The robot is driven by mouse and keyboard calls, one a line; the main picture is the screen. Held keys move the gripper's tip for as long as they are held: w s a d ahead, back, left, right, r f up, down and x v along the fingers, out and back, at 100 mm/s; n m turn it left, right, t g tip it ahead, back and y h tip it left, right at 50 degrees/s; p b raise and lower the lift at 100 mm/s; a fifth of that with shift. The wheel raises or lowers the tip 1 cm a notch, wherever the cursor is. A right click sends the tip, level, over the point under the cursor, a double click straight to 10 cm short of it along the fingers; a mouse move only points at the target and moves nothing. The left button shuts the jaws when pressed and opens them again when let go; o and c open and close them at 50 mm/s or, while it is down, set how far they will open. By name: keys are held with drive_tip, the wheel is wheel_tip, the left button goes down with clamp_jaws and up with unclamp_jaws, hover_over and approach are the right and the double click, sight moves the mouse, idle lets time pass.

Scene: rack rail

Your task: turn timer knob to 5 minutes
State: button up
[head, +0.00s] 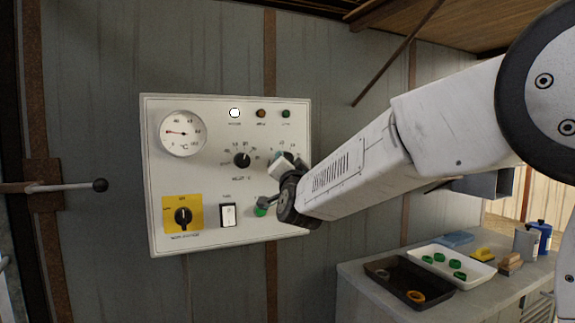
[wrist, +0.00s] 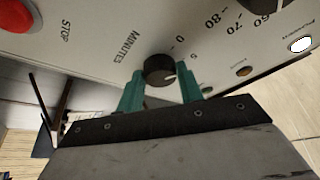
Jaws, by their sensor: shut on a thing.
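The timer knob (wrist: 157,69) is a round black knob on the panel, with the word MINUTES beside it in the wrist view. Its pale pointer mark is on its right side in that view; the exact dial reading cannot be told. My gripper (wrist: 160,85) has its two teal fingers on either side of the knob, shut on it. In the head view my gripper (head: 284,164) is at the right part of the white control panel (head: 205,180) and hides most of the knob.
The panel also carries a temperature gauge (head: 183,133), a black heat knob (head: 242,160), a yellow-plated rotary switch (head: 183,216), a rocker switch (head: 228,215) and a green button (head: 260,211). A red stop button (wrist: 14,14) shows in the wrist view. A bench with trays stands lower right.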

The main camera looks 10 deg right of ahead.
drive_tip(key=shift+m, duration=0.8)
drive_tip(key=o, duration=1)
drive_tip(key=v, duration=0.8)
drive_tip(key=shift+a+r, duration=0.1)
drive_tip(key=shift+a, duration=0.05)
